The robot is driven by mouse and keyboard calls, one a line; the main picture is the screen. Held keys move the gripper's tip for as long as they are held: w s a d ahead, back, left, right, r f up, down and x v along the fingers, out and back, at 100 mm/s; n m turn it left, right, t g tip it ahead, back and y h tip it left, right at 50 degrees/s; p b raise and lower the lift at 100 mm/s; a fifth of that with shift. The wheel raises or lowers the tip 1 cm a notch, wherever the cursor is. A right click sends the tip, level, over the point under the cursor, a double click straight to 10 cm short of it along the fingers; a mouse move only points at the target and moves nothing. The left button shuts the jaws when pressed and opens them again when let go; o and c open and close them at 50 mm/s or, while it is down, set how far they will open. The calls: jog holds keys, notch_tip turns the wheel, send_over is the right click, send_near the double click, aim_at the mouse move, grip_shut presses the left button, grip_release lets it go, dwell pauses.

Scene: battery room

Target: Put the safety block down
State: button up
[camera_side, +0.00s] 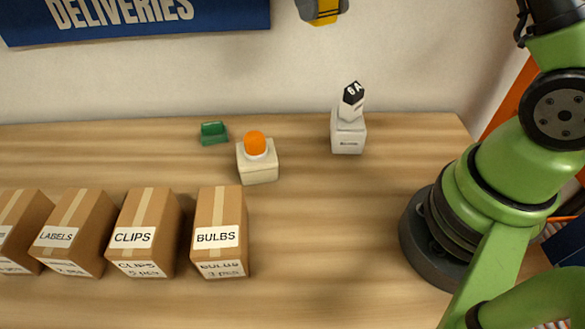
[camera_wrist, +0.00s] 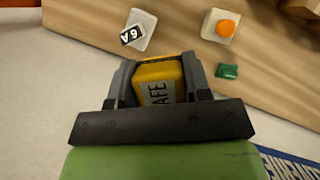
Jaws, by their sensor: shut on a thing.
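The safety block is a yellow block with a label reading "AFE" in the wrist view (camera_wrist: 158,80). My gripper (camera_wrist: 160,68) is shut on it, one finger on each side. In the side view only the lower end of my gripper (camera_side: 322,18) and a bit of yellow show at the top edge, high above the back of the table. The block is held in the air, apart from the wooden table (camera_side: 330,260). Most of the block and gripper are cut off in the side view.
A white box with an orange knob (camera_side: 257,160), a small green block (camera_side: 213,133) and a grey-white unit with a black "6A" top (camera_side: 348,130) stand toward the back. Several cardboard boxes, one marked BULBS (camera_side: 219,232), line the front left. The front middle is clear.

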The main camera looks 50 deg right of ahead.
jog(key=a+n+h, duration=0.1)
jog(key=a+n, duration=0.1)
jog(key=a, duration=0.1)
jog(key=n+t+h, duration=0.4)
jog(key=n+t, duration=0.3)
jog(key=n, duration=2)
send_over(292, 236)
notch_tip(292, 236, down, 14)
jog(key=shift+n+t+y, duration=0.3)
jog(key=shift+n, duration=0.2)
jog(key=f, duration=0.4)
jog(key=s+a+f, duration=0.1)
jog(key=f, duration=0.1)
jog(key=shift+f, duration=2.4)
jog(key=o, duration=0.9)
jog(key=shift+f, duration=0.1)
jog(key=shift+o, duration=0.2)
